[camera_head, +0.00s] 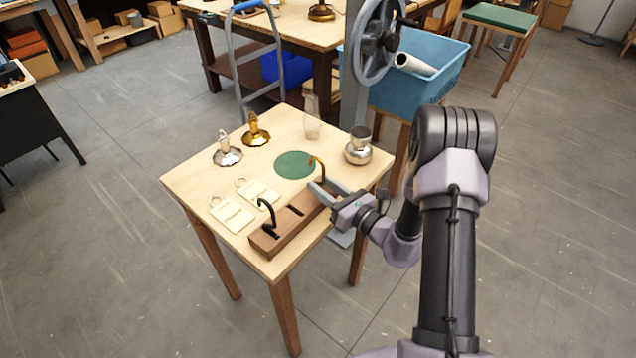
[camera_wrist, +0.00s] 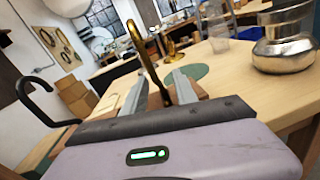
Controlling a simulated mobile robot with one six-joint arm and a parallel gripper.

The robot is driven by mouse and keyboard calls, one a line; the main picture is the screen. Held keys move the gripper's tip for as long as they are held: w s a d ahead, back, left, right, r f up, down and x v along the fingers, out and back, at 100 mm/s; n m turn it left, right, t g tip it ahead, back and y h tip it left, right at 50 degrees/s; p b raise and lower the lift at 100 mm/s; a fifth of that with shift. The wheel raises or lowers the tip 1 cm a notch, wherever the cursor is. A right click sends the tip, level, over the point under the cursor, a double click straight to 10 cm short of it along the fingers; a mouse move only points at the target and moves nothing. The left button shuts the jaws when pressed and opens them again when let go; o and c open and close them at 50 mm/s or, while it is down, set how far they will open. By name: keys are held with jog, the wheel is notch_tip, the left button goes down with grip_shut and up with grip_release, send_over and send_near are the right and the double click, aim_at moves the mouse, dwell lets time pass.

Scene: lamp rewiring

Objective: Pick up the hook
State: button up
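A brass hook (camera_head: 322,167) stands upright in a slot of the brown wooden block (camera_head: 262,243). A black hook (camera_head: 268,213) stands in the same block nearer its front left end. My gripper (camera_head: 322,190) is at the block's far right end, low over it, by the brass hook. In the wrist view the brass hook (camera_wrist: 147,60) rises between the two fingers of my gripper (camera_wrist: 158,82), which are apart. I cannot tell whether either finger touches it. The black hook (camera_wrist: 38,98) shows left of the fingers. The hook's foot is hidden in the block.
On the table (camera_head: 187,178) are a green disc (camera_head: 294,164), a silver lamp base (camera_head: 227,155), a brass lamp base (camera_head: 255,136), a clear glass chimney (camera_head: 311,125), a silver pot-shaped part (camera_head: 358,152) and two cream tags (camera_head: 232,215). A blue bin (camera_head: 410,93) stands behind.

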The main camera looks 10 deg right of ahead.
jog(key=b+x, duration=0.1)
jog(key=x, duration=0.3)
jog(key=shift+w+a, duration=0.1)
jog(key=shift+a, duration=0.1)
grip_shut()
jog(key=shift+r, duration=0.1)
jog(key=shift+r, duration=0.2)
notch_tip(320, 180, up, 4)
jog(key=shift+f+p, duration=0.2)
jog(key=shift+p, duration=1.05)
jog(key=s+d, duration=0.2)
jog(key=s, duration=1.4)
jog(key=shift+r+p, duration=0.45)
